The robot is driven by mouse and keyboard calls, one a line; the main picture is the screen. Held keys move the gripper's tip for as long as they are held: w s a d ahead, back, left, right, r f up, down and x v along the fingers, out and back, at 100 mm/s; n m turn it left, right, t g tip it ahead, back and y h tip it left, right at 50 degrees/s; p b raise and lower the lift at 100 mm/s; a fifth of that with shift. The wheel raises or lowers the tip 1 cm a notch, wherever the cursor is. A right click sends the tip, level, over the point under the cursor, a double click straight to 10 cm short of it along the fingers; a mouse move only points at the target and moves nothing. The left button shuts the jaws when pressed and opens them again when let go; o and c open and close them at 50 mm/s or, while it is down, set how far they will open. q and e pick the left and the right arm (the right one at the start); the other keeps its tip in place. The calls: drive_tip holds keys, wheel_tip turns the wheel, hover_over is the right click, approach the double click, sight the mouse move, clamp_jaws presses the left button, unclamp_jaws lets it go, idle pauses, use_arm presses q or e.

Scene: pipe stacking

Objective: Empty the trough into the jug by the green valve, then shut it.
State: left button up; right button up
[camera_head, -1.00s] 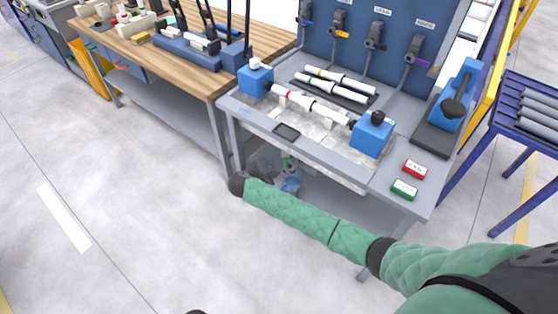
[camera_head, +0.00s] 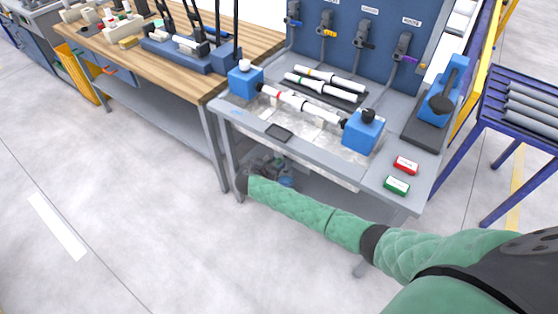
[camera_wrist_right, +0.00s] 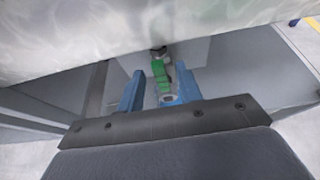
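The trough (camera_head: 330,150) is the wet, clear tray in the bench top, under a white pipe (camera_head: 303,104) held between two blue blocks. Its pale underside (camera_wrist_right: 120,45) spans the top of the right wrist view. The green valve (camera_wrist_right: 160,74) hangs below it, between the blue fingers of my right gripper (camera_wrist_right: 160,92). The fingers are apart, with a gap on each side of the valve. In the head view the right gripper is a dim shape (camera_head: 268,164) below the bench edge. A small grey-blue part (camera_wrist_right: 168,98) shows below the valve; I cannot tell whether it is the jug. My left gripper is out of view.
Bench legs and the front edge of the grey bench (camera_head: 315,165) surround the arm. A wooden bench (camera_head: 185,70) stands left and a blue pipe rack (camera_head: 520,110) right. The floor in front is clear.

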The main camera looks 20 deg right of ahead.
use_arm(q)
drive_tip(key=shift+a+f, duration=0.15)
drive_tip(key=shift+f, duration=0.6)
use_arm(e)
drive_tip(key=shift+x, duration=1.3)
drive_tip(key=shift+c, duration=0.3)
clamp_jaws()
